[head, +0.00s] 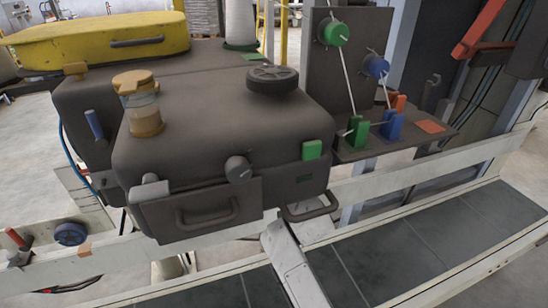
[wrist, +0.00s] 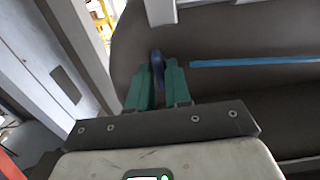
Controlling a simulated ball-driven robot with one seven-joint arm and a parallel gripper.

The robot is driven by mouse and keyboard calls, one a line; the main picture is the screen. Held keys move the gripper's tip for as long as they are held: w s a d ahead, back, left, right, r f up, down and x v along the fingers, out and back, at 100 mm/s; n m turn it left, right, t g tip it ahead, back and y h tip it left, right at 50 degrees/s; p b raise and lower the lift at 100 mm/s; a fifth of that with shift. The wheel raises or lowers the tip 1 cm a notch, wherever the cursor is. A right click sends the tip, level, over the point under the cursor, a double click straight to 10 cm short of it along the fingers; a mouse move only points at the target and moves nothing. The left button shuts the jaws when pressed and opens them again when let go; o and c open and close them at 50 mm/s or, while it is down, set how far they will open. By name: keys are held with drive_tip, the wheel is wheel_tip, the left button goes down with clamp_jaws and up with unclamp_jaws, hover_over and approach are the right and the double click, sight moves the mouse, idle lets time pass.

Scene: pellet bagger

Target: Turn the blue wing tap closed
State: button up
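In the wrist view, a dark blue wing-shaped piece (wrist: 157,74), which looks like the blue wing tap, stands against a dark curved surface. The teal fingers of my gripper (wrist: 158,88) lie on either side of it, with a narrow gap between them. I cannot tell whether both fingers touch it. In the head view, a blue lever-like piece (head: 93,124) sits on the left side of the dark machine (head: 215,120); I cannot tell whether it is the same tap. My gripper does not show in the head view.
A blue stripe (wrist: 250,62) runs along the dark surface right of the fingers. A pale frame post (wrist: 75,45) stands to the left. The machine has a front handle (head: 208,215) and a grey knob (head: 238,169). A pale rail (head: 420,172) runs to the right.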

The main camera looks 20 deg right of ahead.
clamp_jaws()
drive_tip(key=shift+f+m+b, duration=0.1)
drive_tip(key=shift+m+b, duration=0.3)
drive_tip(key=m+b, duration=0.4)
drive_tip(key=m, duration=0.4)
drive_tip(key=m+b, duration=0.5)
drive_tip(key=m, duration=0.4)
drive_tip(key=shift+d+f, duration=0.2)
idle(0.4)
drive_tip(key=shift+o, duration=1.8)
unclamp_jaws()
